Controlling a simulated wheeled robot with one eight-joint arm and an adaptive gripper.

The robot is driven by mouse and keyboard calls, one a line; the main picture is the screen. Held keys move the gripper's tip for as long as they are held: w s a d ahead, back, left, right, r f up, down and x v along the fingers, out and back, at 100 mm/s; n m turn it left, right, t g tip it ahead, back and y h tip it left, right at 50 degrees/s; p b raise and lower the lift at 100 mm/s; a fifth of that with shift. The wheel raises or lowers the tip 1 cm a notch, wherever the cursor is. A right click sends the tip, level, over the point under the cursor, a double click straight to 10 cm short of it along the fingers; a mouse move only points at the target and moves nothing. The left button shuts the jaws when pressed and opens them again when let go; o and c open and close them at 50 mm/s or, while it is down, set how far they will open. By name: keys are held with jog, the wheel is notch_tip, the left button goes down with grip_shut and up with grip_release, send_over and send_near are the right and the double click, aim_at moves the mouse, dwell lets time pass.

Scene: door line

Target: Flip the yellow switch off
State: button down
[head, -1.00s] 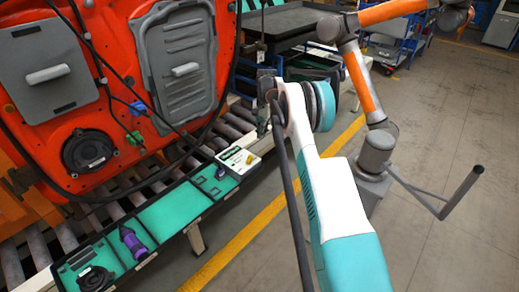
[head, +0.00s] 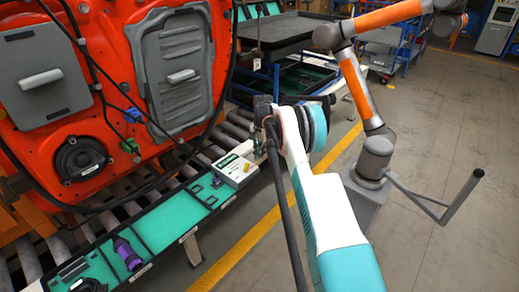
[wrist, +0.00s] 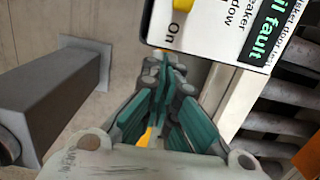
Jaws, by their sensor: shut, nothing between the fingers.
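The yellow switch (wrist: 183,4) sits on a white box (wrist: 212,22), at the top edge of the wrist view and partly cut off. The word "On" is printed beside it, and a dark display with green text ending in "fault" is further right. In the head view the white box (head: 229,165) stands at the right end of the green tray, with the small yellow switch (head: 235,182) on its top. My gripper (wrist: 168,62) is shut and empty. Its fingertips are close to the box edge by "On"; I cannot tell whether they touch. In the head view my gripper (head: 258,149) is just right of the box.
An orange-red door panel (head: 105,75) with hanging cables stands at the left, behind the green tray (head: 170,222). A purple tool (head: 127,253) lies in the tray. Another orange arm (head: 360,85) stands at the right. Grey floor (head: 440,150) is open at right.

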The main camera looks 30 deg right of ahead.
aim_at(246, 167)
jog(key=shift+s+a+f+b, duration=0.2)
jog(key=shift+a+b, duration=0.1)
jog(key=shift+a, duration=0.3)
jog(key=shift+s+a+f+b, duration=0.15)
jog(key=shift+s+a+b, duration=0.1)
jog(key=shift+a, duration=0.4)
jog(key=shift+s+a+f+b, duration=0.2)
jog(key=shift+a+b, duration=0.1)
jog(key=shift+a, duration=0.3)
jog(key=shift+a+r, duration=0.1)
jog(key=shift+r, duration=0.05)
